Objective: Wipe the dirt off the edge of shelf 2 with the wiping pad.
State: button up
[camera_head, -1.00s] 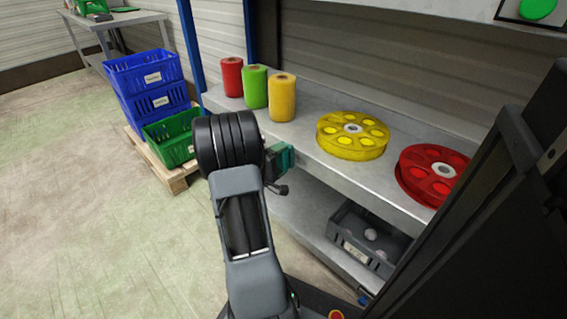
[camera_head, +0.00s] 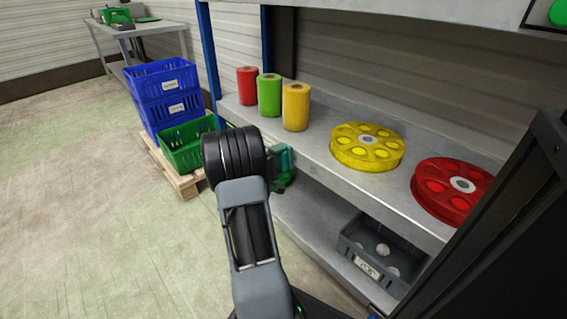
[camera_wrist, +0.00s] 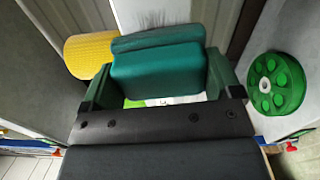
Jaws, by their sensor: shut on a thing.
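My gripper (camera_head: 283,175) is shut on the teal wiping pad (camera_wrist: 158,68), which sits between its green fingers in the wrist view. In the head view the gripper is at the front of the shelf with the spools and reels (camera_head: 345,186), near its left part. Whether the pad touches that edge cannot be told; my arm hides part of it. In the wrist view, dark streaks (camera_wrist: 160,18), possibly dirt, show on a pale strip just past the pad. No shelf number is readable.
Red (camera_head: 248,86), green (camera_head: 270,95) and yellow (camera_head: 296,107) spools stand on the shelf, with a yellow reel (camera_head: 366,147) and red reel (camera_head: 452,190) to the right. A grey bin (camera_head: 350,242) sits below. Stacked crates (camera_head: 165,105) stand left; floor there is clear.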

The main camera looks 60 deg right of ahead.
jog(key=shift+w, duration=0.1)
jog(key=shift+v, duration=3.05)
jog(key=shift+v, duration=1.45)
